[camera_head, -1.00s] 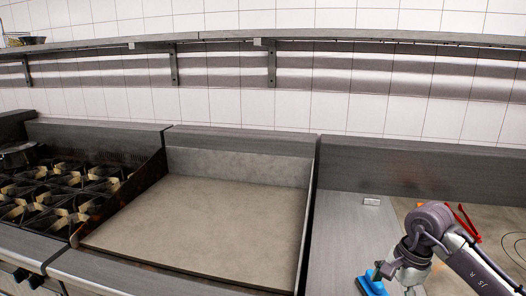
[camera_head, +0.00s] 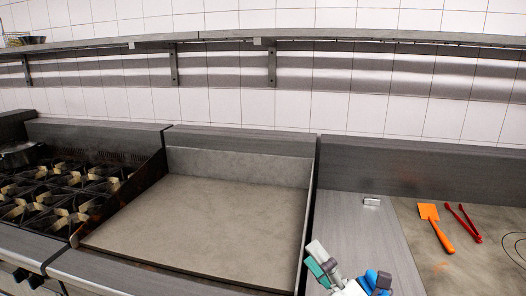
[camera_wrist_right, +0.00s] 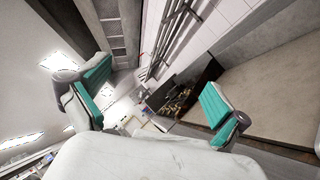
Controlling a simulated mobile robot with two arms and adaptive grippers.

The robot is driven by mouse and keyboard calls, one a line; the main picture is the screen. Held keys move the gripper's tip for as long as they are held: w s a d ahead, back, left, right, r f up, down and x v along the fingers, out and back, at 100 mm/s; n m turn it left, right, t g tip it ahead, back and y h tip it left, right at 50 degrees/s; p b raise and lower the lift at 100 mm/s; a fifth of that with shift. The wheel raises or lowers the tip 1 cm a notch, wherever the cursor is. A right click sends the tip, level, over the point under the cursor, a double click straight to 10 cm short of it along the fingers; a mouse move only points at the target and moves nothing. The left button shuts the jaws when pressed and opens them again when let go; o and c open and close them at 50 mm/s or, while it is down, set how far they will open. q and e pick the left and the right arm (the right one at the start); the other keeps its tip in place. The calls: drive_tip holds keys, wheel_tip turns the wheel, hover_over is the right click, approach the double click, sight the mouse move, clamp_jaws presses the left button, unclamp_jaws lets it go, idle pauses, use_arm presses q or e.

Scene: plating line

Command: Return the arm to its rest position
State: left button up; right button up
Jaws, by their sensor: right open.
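My right gripper (camera_head: 325,265) is at the bottom edge of the head view, in front of the griddle's right corner. It points up, with white and grey parts and teal finger pads. In the right wrist view the gripper (camera_wrist_right: 155,97) is open, with its two teal-padded fingers wide apart and nothing between them. A blue and grey piece (camera_head: 377,280) shows just right of the gripper in the head view; I cannot tell what it is. My left gripper is not in view.
A flat griddle (camera_head: 200,225) fills the middle, with a burner range (camera_head: 60,195) at left. An orange spatula (camera_head: 436,225) and red tongs (camera_head: 464,222) lie on the right counter (camera_head: 410,215). A wall shelf (camera_head: 220,35) runs above.

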drive_tip(key=s+d+f+m+g+h, duration=0.2)
drive_tip(key=d+f+m+h, duration=0.5)
drive_tip(key=m, duration=0.4)
drive_tip(key=s+d+f+m+g+h, duration=0.1)
drive_tip(key=s+d+f+m+h, duration=0.1)
drive_tip(key=d+f+m+h, duration=0.5)
drive_tip(key=s+a+f+m+g, duration=0.1)
drive_tip(key=s+f+m+g, duration=0.45)
drive_tip(key=s+f, duration=0.4)
drive_tip(key=s+a+f+m+g, duration=0.2)
drive_tip(key=s+f+m+g, duration=0.4)
drive_tip(key=s, duration=0.6)
wheel_tip(320, 180, down, 25)
drive_tip(key=n+g, duration=0.1)
drive_tip(key=s+d+f+g, duration=0.1)
drive_tip(key=s+d+f, duration=0.2)
drive_tip(key=s+f, duration=1.4)
drive_tip(key=shift+s+f+g, duration=0.15)
drive_tip(key=shift+f+g, duration=0.2)
